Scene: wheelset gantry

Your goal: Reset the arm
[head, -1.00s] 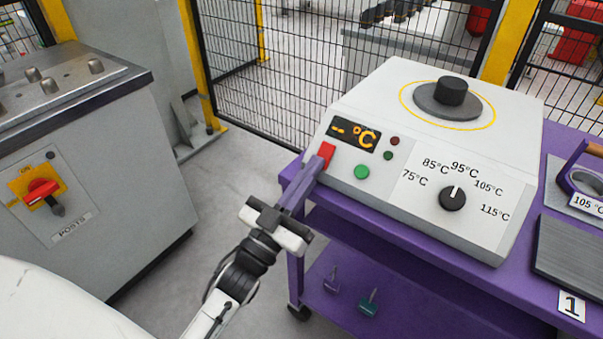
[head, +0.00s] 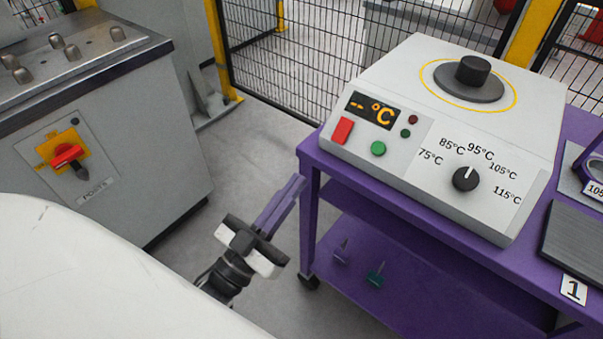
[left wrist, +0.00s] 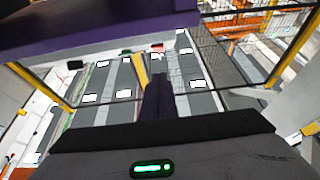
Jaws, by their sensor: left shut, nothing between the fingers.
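My left gripper (head: 292,190) hangs in free air to the left of the purple cart, apart from the white heater (head: 490,130). Its long purple fingers are closed together with nothing between them. The fingers also show in the left wrist view (left wrist: 160,95), pointing away from the camera. The heater's front has a red button (head: 342,130), a green button (head: 378,148), a display (head: 371,110) reading "-- °C" and a black dial (head: 466,178). My right gripper is not in view.
The purple cart (head: 420,207) carries the heater, with a dark plate (head: 585,245) at right. Two small tools lie on its lower shelf. A grey cabinet (head: 150,170) with a red switch (head: 67,156) stands at left. Bare floor (head: 235,140) lies between, with mesh fencing (head: 290,60) behind.

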